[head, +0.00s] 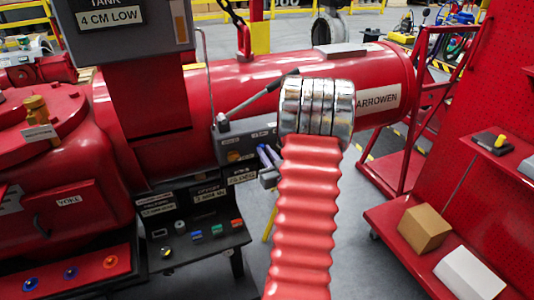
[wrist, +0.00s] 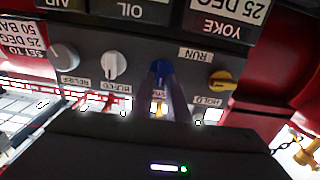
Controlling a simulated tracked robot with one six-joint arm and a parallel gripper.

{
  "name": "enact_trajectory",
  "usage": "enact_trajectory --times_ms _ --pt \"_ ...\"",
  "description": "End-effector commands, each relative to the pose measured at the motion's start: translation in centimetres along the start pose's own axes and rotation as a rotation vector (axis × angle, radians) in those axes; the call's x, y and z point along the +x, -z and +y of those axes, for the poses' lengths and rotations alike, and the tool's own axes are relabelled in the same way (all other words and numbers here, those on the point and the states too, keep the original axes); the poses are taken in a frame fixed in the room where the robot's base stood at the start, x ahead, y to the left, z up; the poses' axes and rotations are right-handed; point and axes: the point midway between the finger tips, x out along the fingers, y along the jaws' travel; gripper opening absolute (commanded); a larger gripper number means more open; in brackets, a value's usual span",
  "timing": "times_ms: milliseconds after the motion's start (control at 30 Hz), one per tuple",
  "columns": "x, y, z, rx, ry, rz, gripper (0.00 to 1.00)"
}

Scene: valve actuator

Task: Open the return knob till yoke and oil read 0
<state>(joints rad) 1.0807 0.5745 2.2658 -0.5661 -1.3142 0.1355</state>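In the wrist view, a control panel (wrist: 135,50) appears upside down, with a row of knobs. A blue knob (wrist: 159,70) is in the middle, and my gripper (wrist: 161,88) reaches straight toward it. Its two dark fingers run up on both sides of the knob; I cannot tell whether they press on it. Any label at the blue knob is hidden by the fingers. The yoke readout (wrist: 230,12) shows 25 DEG. The oil sign (wrist: 137,10) is cut off, so its value is out of view. In the head view my gripper is mostly hidden behind my arm.
A white knob (wrist: 111,65) and a grey knob (wrist: 65,55) sit left of the blue one, and a yellow knob (wrist: 222,79) sits right. In the head view, a red cylinder (head: 255,85) lies behind my arm. A red shelf (head: 395,225) with boxes stands right.

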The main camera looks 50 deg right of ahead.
Motion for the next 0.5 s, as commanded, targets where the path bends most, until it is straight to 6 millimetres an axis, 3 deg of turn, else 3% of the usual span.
enact_trajectory --times_ms 200,367,500 --pt "-0.02 0.01 0.04 0.000 -0.001 0.000 0.00" --pt "0.33 0.01 0.84 -0.001 -0.004 0.001 0.00" --pt "0.06 0.02 0.31 -0.003 -0.005 0.000 0.00"
